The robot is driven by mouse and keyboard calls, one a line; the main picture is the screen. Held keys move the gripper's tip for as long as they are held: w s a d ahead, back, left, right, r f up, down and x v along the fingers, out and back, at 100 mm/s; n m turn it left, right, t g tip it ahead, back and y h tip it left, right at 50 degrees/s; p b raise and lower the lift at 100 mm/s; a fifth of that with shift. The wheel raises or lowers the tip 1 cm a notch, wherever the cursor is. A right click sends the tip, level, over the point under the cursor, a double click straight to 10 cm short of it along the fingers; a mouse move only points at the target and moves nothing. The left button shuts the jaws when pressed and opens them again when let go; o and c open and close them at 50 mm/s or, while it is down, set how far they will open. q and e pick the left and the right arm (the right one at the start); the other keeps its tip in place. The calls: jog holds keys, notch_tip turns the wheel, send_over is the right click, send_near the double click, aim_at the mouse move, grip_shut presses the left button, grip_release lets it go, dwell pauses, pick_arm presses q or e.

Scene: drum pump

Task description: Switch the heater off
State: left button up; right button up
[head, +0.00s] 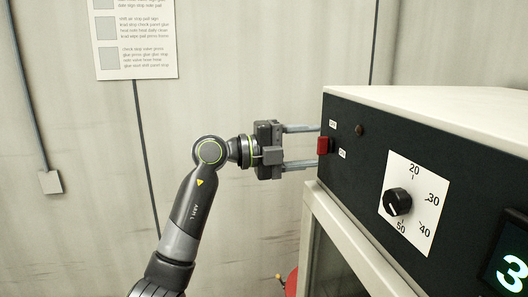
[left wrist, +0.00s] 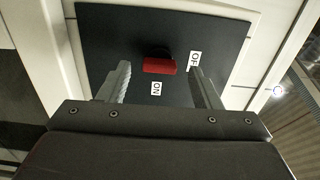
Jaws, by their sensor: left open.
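The heater (head: 450,105) is a pale box with a dark front panel at the right of the head view. A red switch (head: 323,145) sits near the panel's left edge, with two small white labels beside it. In the left wrist view the red switch (left wrist: 160,66) lies between an ON label (left wrist: 156,88) and a label that seems to read OFF (left wrist: 195,58). I cannot tell which way it is set. My left gripper (head: 316,146) is open, its fingers (left wrist: 160,85) on either side of the switch, with visible gaps. My right gripper is out of view.
A dial with a black knob (head: 397,202), marked 20 to 50, and a lit display (head: 511,272) are on the same panel. A dark round lamp or button (head: 360,130) is near the switch. A paper notice (head: 135,40) hangs on the wall.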

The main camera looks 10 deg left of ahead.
pick_arm(q)
jog(key=b+v, duration=0.6)
jog(key=v, duration=1)
jog(key=shift+a+f, duration=0.1)
jog(key=shift+a, duration=0.05)
